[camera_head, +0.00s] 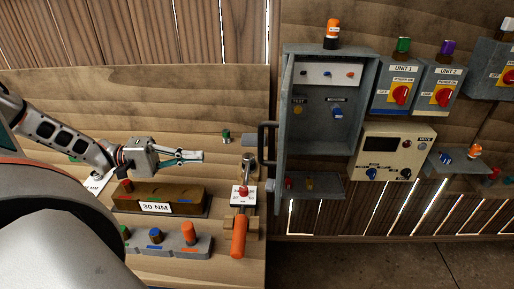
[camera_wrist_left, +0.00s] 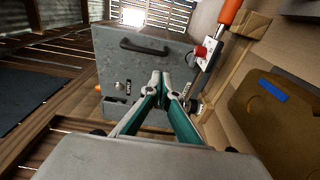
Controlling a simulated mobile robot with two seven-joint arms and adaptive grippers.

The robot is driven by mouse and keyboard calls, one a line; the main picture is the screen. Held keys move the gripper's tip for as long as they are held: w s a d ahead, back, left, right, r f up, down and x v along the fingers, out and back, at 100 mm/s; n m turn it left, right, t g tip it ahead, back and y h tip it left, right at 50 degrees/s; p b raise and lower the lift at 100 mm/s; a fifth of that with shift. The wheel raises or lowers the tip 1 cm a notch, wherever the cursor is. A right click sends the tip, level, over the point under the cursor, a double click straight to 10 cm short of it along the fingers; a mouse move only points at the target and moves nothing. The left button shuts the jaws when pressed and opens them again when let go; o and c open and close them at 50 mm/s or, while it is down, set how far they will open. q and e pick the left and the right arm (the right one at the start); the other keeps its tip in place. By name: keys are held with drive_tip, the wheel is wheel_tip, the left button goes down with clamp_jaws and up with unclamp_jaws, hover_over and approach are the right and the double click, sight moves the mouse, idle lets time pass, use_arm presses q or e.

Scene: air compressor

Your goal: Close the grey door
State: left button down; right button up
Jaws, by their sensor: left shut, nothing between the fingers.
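The grey door (camera_head: 283,125) of the wall cabinet stands open, swung out and seen nearly edge-on in the head view. Its dark handle (camera_head: 266,142) sticks out to the left. In the left wrist view the door's broad grey face (camera_wrist_left: 138,75) and black handle (camera_wrist_left: 157,48) show beyond my fingers. The open grey cabinet (camera_head: 366,95) shows its inner panel and knobs. My left gripper (camera_head: 201,156) is shut and empty, over the bench to the left of the door and apart from it; its fingertips also show in the left wrist view (camera_wrist_left: 161,76). My right gripper is not in view.
Below my left gripper lie a brown block marked 30 NM (camera_head: 160,199) and a grey box with coloured knobs (camera_head: 170,241). Control boxes (camera_head: 398,84) hang right of the cabinet.

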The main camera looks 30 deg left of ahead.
use_arm(q)
drive_tip(key=b+x, duration=0.3)
drive_tip(key=x, duration=0.9)
drive_tip(key=shift+d+f+b, duration=0.1)
drive_tip(key=shift+d+b, duration=0.15)
drive_tip(key=shift+b, duration=0.05)
drive_tip(key=shift+w+d, duration=0.15)
drive_tip(key=shift+d, duration=0.05)
drive_tip(key=shift+w+d+b, duration=0.1)
drive_tip(key=shift+b, duration=0.3)
drive_tip(key=shift+w+d, duration=0.1)
drive_tip(key=shift+d, duration=0.1)
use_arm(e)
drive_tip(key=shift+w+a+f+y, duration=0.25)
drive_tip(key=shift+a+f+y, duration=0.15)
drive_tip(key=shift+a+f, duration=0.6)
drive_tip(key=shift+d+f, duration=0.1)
